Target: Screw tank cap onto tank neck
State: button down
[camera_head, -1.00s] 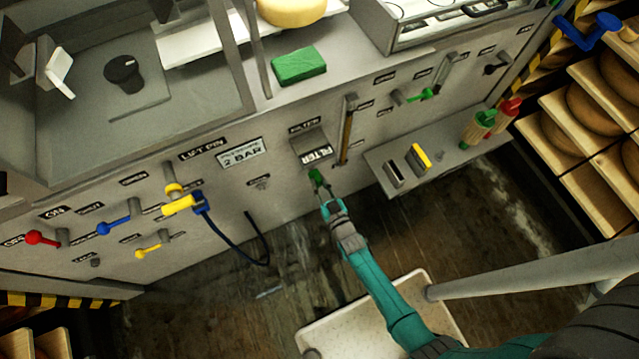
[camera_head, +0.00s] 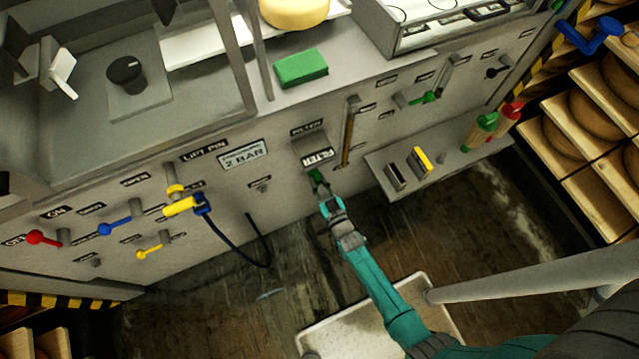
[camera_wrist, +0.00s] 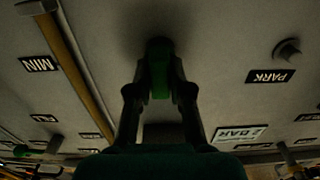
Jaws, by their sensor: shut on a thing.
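My gripper (camera_head: 318,187) is shut on the green tank cap (camera_head: 315,175), just below the FILTER box on the grey machine front. In the wrist view the green cap (camera_wrist: 158,72) sits between the two dark fingers, its far end close to the grey panel. The tank neck cannot be made out; it may be hidden behind the cap. I cannot tell whether the cap touches anything.
The FILTER box (camera_head: 314,150) is just above the cap, with a brown sight tube (camera_head: 348,135) to its right. A shelf (camera_head: 440,172) on the right carries green and red handled tools. A yellow valve handle (camera_head: 180,206) with a dark hose is to the left.

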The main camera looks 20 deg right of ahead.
jog(key=shift+w, duration=0.3)
jog(key=c, duration=1)
grip_release()
jog(key=s, duration=1.2)
